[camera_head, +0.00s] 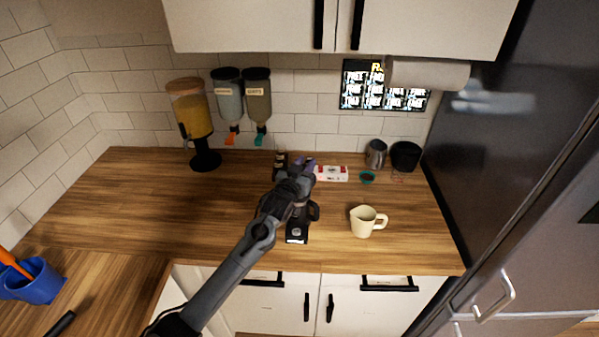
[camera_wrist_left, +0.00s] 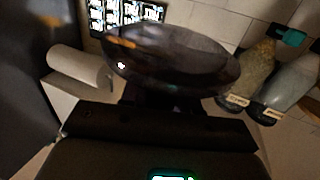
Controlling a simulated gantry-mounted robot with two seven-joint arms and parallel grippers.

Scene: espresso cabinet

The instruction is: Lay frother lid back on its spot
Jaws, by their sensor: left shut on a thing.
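The frother lid (camera_wrist_left: 172,60) is a dark, glossy, see-through disc that fills the upper middle of the left wrist view. My left gripper (camera_head: 301,171) is shut on it; the fingers are mostly dark and hard to make out in the wrist view. In the head view the lid is largely lost behind the gripper. A black appliance with a side handle, likely the frother (camera_head: 297,232), stands on the counter just in front of and below the gripper, partly covered by my arm. My right gripper is not in view.
A cream pitcher (camera_head: 364,221) stands to the right on the wooden counter (camera_head: 150,205). A red and white box (camera_head: 331,173), a small teal-rimmed bowl (camera_head: 367,178), a metal cup (camera_head: 376,154) and a black container (camera_head: 405,156) are behind. Dispensers (camera_head: 229,100) hang on the wall.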

